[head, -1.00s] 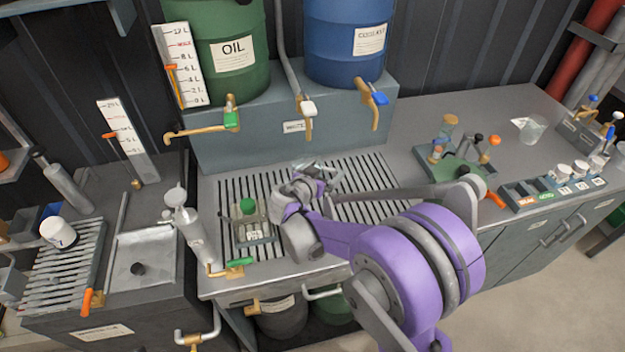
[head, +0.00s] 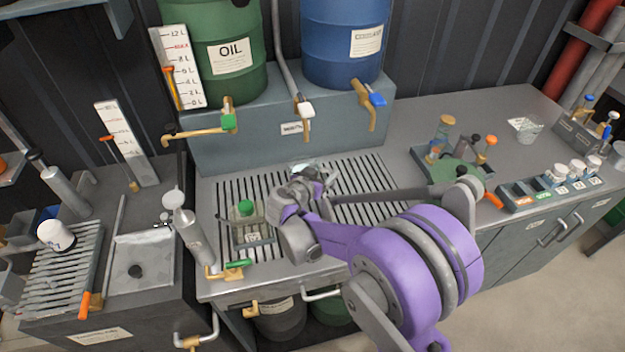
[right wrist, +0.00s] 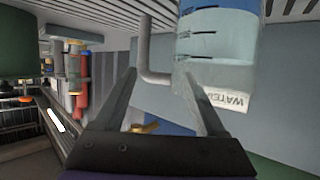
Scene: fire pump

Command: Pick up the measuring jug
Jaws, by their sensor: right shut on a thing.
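The measuring jug is clear, with dark marks on its side. It fills the upper right of the right wrist view (right wrist: 217,38). A grey bent handle (right wrist: 147,50) stands out from its side. My right gripper (right wrist: 158,75) is shut on this handle, with one finger on each side. In the head view my right gripper (head: 312,178) is over the slatted drain grate, and it hides most of the jug. Only a pale clear piece of the jug (head: 308,166) shows behind it. I cannot tell whether the jug touches the grate. My left gripper is not in view.
Oil (head: 232,60) and coolant (head: 345,45) drums stand behind the grate (head: 370,185), with taps overhanging it. A green-capped container (head: 246,210) stands left of my gripper. A second clear vessel (head: 530,128) and a green fixture (head: 445,170) are on the bench at right.

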